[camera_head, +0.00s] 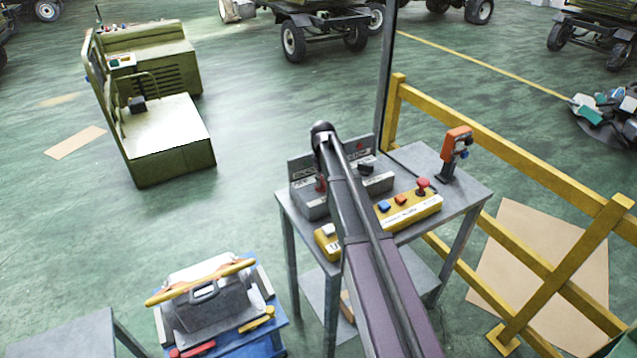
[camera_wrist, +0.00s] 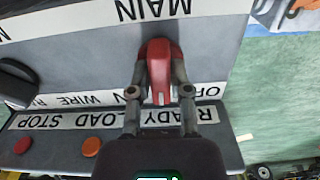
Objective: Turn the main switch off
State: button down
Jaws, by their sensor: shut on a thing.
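The main switch (camera_wrist: 160,62) is a red lever on a grey panel, beneath an upside-down "MAIN" label in the wrist view. My gripper (camera_wrist: 160,80) has one finger on each side of the red lever and is shut on it. In the head view a bit of the red switch (camera_head: 320,185) shows on the grey switch box (camera_head: 315,207) on the metal table. My own arm covers much of that box there, and the fingertips are hidden. The position label by the lever is partly covered, so its setting cannot be read.
A black knob (camera_wrist: 18,82) sits beside the switch. A yellow button box (camera_head: 410,212) is at the table's front, and an orange device (camera_head: 456,143) stands at its right. A yellow railing (camera_head: 500,155) runs behind the table. A blue cart (camera_head: 240,345) stands at lower left.

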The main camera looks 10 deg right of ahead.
jog(key=n, duration=0.5)
jog(key=shift+w+a+n, duration=0.1)
jog(key=shift+w+n, duration=0.1)
jog(key=shift+n, duration=0.1)
jog(key=shift+s+a+n, duration=0.1)
jog(key=shift+n, duration=1.9)
jog(key=shift+s, duration=0.1)
jog(key=c, duration=0.6)
grip_release()
jog(key=shift+a, duration=0.1)
jog(key=shift+o, duration=0.2)
jog(key=shift+d, duration=0.2)
jog(key=shift+r, duration=0.1)
